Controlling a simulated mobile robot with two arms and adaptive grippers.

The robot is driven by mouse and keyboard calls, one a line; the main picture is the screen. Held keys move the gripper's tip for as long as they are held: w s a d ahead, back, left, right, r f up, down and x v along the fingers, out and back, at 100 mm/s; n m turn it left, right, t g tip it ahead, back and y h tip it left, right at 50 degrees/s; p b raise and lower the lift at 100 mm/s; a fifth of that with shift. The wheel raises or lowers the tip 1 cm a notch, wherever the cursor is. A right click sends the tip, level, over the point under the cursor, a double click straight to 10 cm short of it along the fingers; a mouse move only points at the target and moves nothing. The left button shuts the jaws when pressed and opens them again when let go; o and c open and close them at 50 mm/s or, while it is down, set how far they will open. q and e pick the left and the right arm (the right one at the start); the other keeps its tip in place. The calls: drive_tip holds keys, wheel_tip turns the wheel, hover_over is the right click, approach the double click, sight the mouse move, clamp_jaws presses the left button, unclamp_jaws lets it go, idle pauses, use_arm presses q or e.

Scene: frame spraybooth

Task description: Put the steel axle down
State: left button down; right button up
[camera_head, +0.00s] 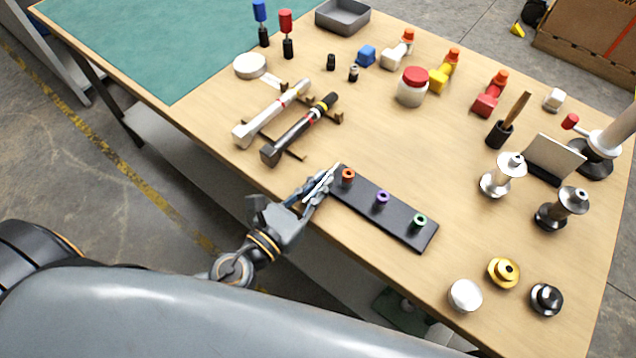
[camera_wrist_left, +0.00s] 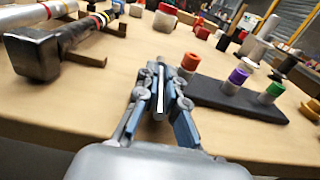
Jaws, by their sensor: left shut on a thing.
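The steel axle (camera_wrist_left: 160,88) is a thin, light metal rod. My left gripper (camera_wrist_left: 162,85) is shut on it, and in the left wrist view it shows between the two fingers, pointing away from me. In the head view the axle (camera_head: 322,183) shows as a thin bright line at the fingertips of my left gripper (camera_head: 318,187). The gripper is at the table's front edge, beside the left end of a black strip (camera_head: 400,222) with orange, purple and green bushings. I cannot tell whether the axle touches the table. My right gripper is not in view.
Two hammer-like tools, one white (camera_head: 272,114) and one black (camera_head: 300,128), lie on wooden rests left of the gripper. Silver spools (camera_head: 503,174), a gold disc (camera_head: 503,272) and a white-and-red jar (camera_head: 412,87) stand to the right. The wooden table (camera_head: 390,145) is bare behind the strip.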

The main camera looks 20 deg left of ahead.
use_arm(q)
drive_tip(key=c, duration=1.5)
unclamp_jaws()
drive_tip(key=shift+f, duration=0.1)
drive_tip(key=shift+o, duration=0.2)
drive_tip(key=shift+r+p, duration=0.9)
drive_tip(key=shift+s+a+f+b, duration=0.25)
drive_tip(key=shift+s+f+b, duration=0.35)
drive_tip(key=shift+s+b, duration=0.3)
drive_tip(key=r+b+v, duration=0.1)
drive_tip(key=b+v, duration=0.4)
drive_tip(key=v, duration=0.5)
drive_tip(key=shift+a, duration=0.1)
